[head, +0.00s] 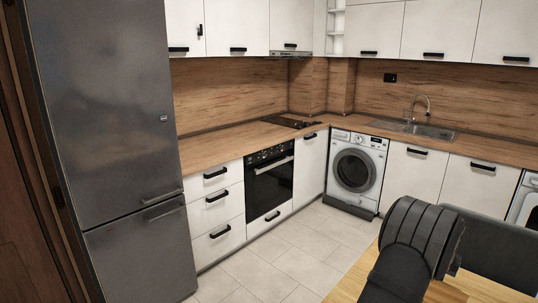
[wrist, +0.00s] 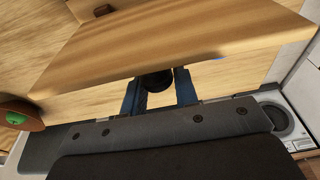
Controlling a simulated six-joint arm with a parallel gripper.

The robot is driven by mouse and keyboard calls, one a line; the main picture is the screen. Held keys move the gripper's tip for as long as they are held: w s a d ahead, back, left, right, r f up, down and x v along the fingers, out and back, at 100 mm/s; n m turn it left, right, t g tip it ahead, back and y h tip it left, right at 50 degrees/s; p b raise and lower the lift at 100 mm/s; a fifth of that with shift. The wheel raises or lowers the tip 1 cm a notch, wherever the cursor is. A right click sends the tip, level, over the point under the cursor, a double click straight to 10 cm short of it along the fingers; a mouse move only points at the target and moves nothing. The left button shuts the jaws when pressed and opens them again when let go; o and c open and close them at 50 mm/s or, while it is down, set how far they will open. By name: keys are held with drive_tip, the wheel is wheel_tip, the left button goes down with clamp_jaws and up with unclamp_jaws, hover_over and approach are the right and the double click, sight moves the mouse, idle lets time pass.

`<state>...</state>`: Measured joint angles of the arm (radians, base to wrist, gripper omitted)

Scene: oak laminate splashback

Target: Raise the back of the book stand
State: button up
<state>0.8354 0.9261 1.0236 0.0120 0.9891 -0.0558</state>
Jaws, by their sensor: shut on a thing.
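The book stand's wooden back panel (wrist: 170,35) fills the upper part of the wrist view. It is a broad light-brown board with its near edge running across the picture. My gripper (wrist: 157,80) shows in the wrist view as two blue fingers reaching that edge. The fingers are shut on the book stand, with a dark round part between them. The fingertips are partly hidden at the panel's edge, so the exact contact is not clear. The panel's tilt is hard to judge from this view. The head view does not show the stand or my gripper.
A light wooden table (head: 455,291) is at the lower right of the head view, partly behind my dark arm. A reddish-brown object with a green spot (wrist: 16,117) is at the wrist view's left edge. A washing machine (head: 355,172), oven (head: 269,185) and fridge (head: 110,130) stand beyond.

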drive_tip(key=shift+w+d, duration=0.1)
drive_tip(key=shift+w+d+f, duration=0.35)
drive_tip(key=shift+w+d, duration=0.45)
drive_tip(key=o, duration=1.9)
wheel_tip(320, 180, up, 9)
drive_tip(key=shift+w+d, duration=0.35)
drive_tip(key=shift+f, duration=0.15)
